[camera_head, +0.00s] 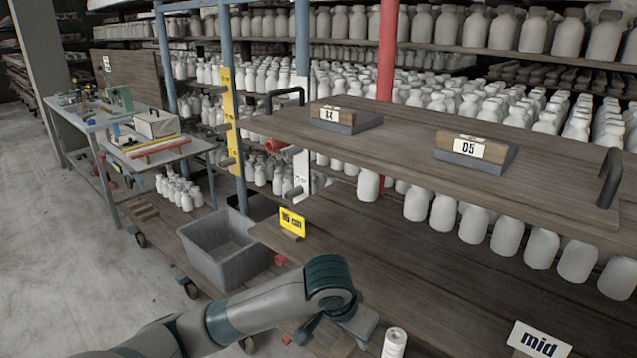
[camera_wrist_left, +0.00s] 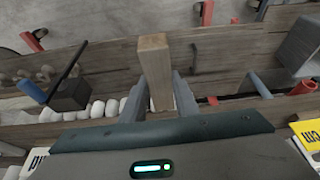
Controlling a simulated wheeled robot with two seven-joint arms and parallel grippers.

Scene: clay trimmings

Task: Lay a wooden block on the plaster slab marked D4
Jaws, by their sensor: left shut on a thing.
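The wooden block (camera_wrist_left: 154,65) is a pale upright bar held between the two fingers of my left gripper (camera_wrist_left: 160,90) in the left wrist view. In the head view my left gripper (camera_head: 358,326) is low over the lower shelf, well below the upper board; the block cannot be made out there. A grey slab (camera_head: 352,127) lies on the upper board, with a wooden piece and a white label on it; the label is small and seems to read D4. A similar slab (camera_head: 492,166) to its right is labelled D5. My right gripper is not in view.
The upper board (camera_head: 420,140) has black handles at its ends and bare wood between the slabs. A grey bin (camera_head: 222,250), a yellow sign (camera_head: 292,222), a white cylinder (camera_head: 394,343) and a "mid" sign (camera_head: 540,343) are lower down. White bottles crowd the racks behind.

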